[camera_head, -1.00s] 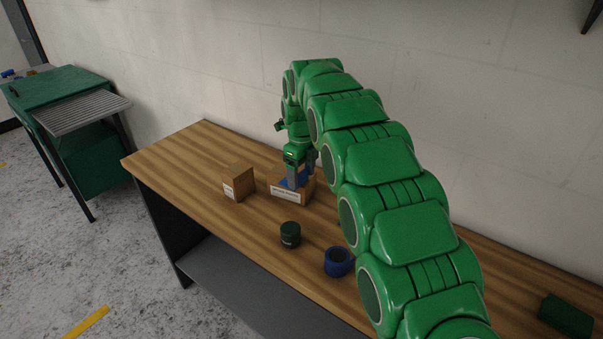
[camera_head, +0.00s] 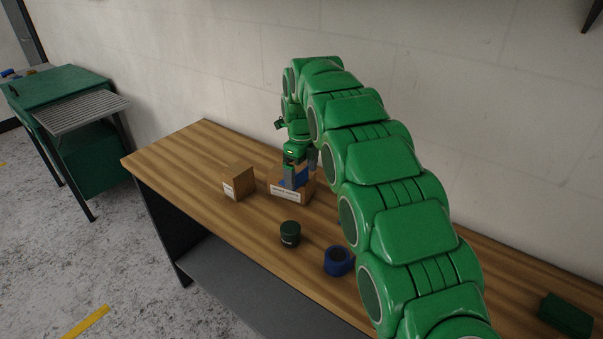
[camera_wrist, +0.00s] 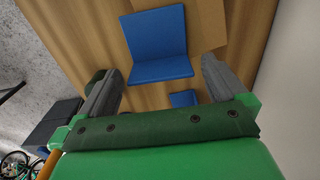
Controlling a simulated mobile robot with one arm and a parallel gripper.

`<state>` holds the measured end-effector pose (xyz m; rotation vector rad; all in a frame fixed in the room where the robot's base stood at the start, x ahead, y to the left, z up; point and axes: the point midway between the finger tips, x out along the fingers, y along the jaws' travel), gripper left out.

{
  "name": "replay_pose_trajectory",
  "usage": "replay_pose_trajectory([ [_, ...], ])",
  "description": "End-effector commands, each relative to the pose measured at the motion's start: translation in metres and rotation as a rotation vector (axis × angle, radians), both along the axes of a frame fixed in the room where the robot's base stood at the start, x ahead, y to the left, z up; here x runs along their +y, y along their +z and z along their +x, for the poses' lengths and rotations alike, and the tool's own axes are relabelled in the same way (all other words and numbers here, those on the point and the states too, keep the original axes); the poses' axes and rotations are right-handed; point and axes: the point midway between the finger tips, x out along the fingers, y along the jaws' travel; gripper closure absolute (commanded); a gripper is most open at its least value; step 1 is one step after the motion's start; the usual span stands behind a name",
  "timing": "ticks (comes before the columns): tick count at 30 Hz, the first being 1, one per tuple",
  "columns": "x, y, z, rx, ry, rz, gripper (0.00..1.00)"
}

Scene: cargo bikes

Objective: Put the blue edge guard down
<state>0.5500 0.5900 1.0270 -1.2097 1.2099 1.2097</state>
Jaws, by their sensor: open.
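My gripper (camera_head: 300,177) is at the labelled cardboard box (camera_head: 287,194) on the wooden bench, with its fingers at the box's top. In the wrist view my gripper (camera_wrist: 163,84) is open, with a grey finger on each side. The blue edge guard (camera_wrist: 157,40), an angled piece with two flat faces, lies in front of and between the fingers, with gaps on both sides. A smaller blue piece (camera_wrist: 183,98) shows nearer the palm, partly hidden by my gripper. In the head view only some blue (camera_head: 284,184) shows behind the fingers. The box's inside is mostly hidden.
Another cardboard box (camera_head: 237,184) stands just left on the bench (camera_head: 190,160). A dark green round container (camera_head: 290,233) and a blue tape roll (camera_head: 338,262) stand in front. A green block (camera_head: 566,316) lies at the far right. The bench's left end is clear.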

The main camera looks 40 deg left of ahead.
Motion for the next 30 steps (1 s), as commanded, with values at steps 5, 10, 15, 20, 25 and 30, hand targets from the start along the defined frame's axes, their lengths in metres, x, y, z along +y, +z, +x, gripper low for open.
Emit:
replay_pose_trajectory([
  [5,0.001,0.018,0.001,-0.003,-0.001,0.003,0.01],
  [10,0.001,0.04,0.001,-0.003,-0.001,0.004,0.01],
  [15,0.0,0.059,0.001,-0.001,-0.001,0.001,0.01],
  [20,0.001,0.07,0.001,-0.003,0.0,0.004,0.01],
  [25,0.0,0.072,0.0,-0.001,0.0,0.001,0.01],
  [30,-0.003,0.073,0.002,-0.001,0.004,0.0,0.01],
])
